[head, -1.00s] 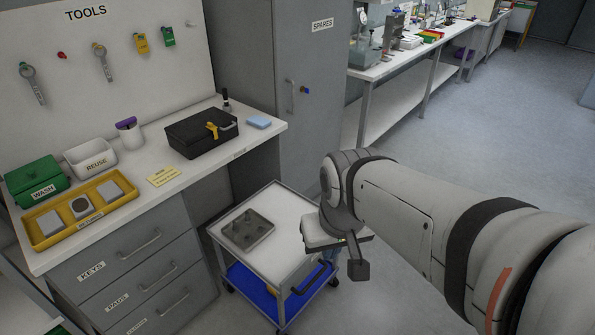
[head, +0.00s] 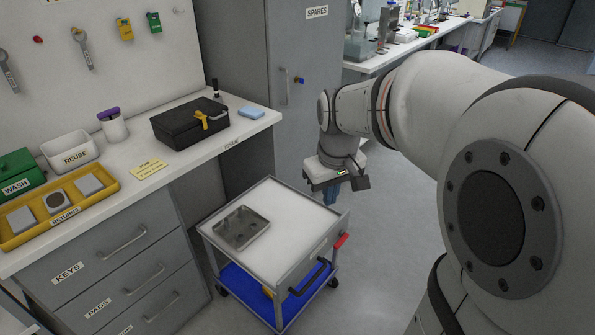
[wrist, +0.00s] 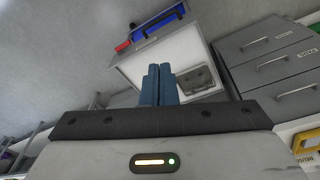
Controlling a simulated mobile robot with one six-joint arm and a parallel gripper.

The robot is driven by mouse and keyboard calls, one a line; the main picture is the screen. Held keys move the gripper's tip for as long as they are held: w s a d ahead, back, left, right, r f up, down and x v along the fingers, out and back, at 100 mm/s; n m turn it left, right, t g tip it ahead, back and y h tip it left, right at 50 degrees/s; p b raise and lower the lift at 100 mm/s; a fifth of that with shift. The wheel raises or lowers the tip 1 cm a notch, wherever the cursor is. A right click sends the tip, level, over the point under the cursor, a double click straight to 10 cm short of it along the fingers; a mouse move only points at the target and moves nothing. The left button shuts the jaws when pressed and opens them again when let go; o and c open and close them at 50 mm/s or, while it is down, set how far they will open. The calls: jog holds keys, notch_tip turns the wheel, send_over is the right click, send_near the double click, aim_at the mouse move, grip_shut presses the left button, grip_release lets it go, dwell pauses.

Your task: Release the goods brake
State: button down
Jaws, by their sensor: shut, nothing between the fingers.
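A grey trolley (head: 293,207) with a white top stands on the floor, and it also shows in the wrist view (wrist: 185,48). A red lever (head: 341,241) sticks out at its right corner; the wrist view shows it too (wrist: 122,46). No brake label is readable on it. My gripper (head: 331,197) has blue fingers pointing down, behind the trolley's back right edge and apart from the red lever. In the wrist view the fingers (wrist: 158,84) are together and empty. The trolley's far side is partly hidden.
A metal tray (head: 241,228) lies on the trolley top. A black handle (head: 310,278) is on its front, above a blue lower shelf (head: 252,292). A drawer bench (head: 110,235) stands left, a SPARES cabinet (head: 310,60) behind. Floor is clear to the right.

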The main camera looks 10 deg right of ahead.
jog(key=w+d+f+n+b, duration=0.1)
jog(key=w+d+f+b, duration=0.25)
jog(key=w+f, duration=0.25)
jog(key=w+d+f+n+b, duration=0.1)
jog(key=w+d+f+b, duration=0.1)
jog(key=w+f+b, duration=0.35)
jog(key=n+g+b, duration=0.2)
jog(key=n+b, duration=0.1)
jog(key=b, duration=0.4)
send_over(339, 243)
notch_tip(339, 243, down, 19)
jog(key=shift+d+f, duration=0.2)
jog(key=shift+d, duration=0.05)
jog(key=shift+w, duration=0.1)
notch_tip(339, 243, down, 14)
jog(key=b, duration=0.5)
jog(key=shift+a+p, duration=0.15)
jog(key=shift+p, duration=0.15)
jog(key=shift+f, duration=0.3)
jog(key=shift+r, duration=0.1)
notch_tip(339, 243, up, 14)
jog(key=s+a+p, duration=0.1)
jog(key=p, duration=0.5)
jog(key=shift+a, duration=0.2)
